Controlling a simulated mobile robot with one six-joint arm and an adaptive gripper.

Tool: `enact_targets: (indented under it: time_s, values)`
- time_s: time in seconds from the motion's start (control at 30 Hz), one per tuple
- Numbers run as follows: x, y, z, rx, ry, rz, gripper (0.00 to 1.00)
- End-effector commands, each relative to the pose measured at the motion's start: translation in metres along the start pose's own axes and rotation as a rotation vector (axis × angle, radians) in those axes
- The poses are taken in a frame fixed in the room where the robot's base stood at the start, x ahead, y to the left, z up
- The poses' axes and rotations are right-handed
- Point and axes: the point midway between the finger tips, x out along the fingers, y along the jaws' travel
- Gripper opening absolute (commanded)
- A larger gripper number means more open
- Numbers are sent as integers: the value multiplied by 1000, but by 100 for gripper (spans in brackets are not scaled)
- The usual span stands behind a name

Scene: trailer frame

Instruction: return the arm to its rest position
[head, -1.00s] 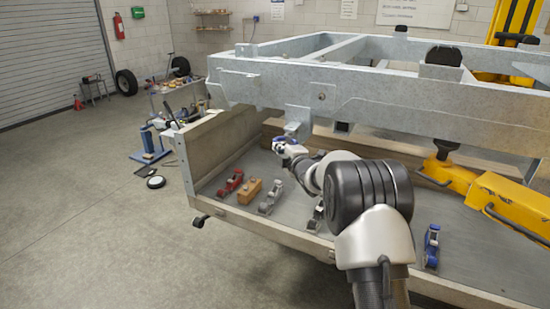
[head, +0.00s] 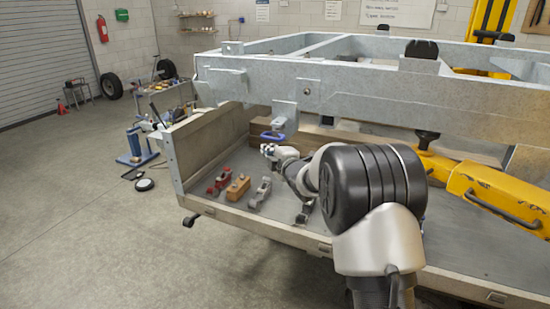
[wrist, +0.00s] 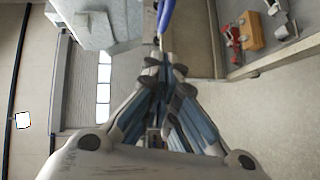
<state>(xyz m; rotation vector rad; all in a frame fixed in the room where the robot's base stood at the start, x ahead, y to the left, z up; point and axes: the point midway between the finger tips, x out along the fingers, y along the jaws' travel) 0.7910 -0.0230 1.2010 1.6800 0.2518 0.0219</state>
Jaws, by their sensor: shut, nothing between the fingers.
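My gripper (head: 268,150) is in the left middle of the head view, above the grey bed of the workbench-like trailer tray. In the wrist view my gripper (wrist: 165,65) has its fingers together with nothing between them. My arm is extended and hides part of the tray.
On the tray (head: 460,235) lie a red hand plane (head: 222,179), a wooden block tool (head: 238,187) and a grey plane (head: 260,193). Open floor (head: 90,220) lies to the left.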

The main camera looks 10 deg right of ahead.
Motion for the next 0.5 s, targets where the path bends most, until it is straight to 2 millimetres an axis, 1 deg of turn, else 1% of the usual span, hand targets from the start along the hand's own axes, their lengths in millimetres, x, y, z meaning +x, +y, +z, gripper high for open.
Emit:
enact_targets:
  time_s: [0.03, 0.1, 0.2, 0.37, 0.47, 0.5]
  values:
    - [-11, 2, 0, 1, -1, 1, 0]
    - [-23, 2, -1, 0, 0, 1, 0]
    - [-36, 2, -1, -1, 1, 1, 0]
    - [-48, 2, -1, 3, -1, 0, 0]
    - [-60, 10, -2, 40, -26, -20, 0]
    - [-68, 15, -2, 70, -47, -37, 0]
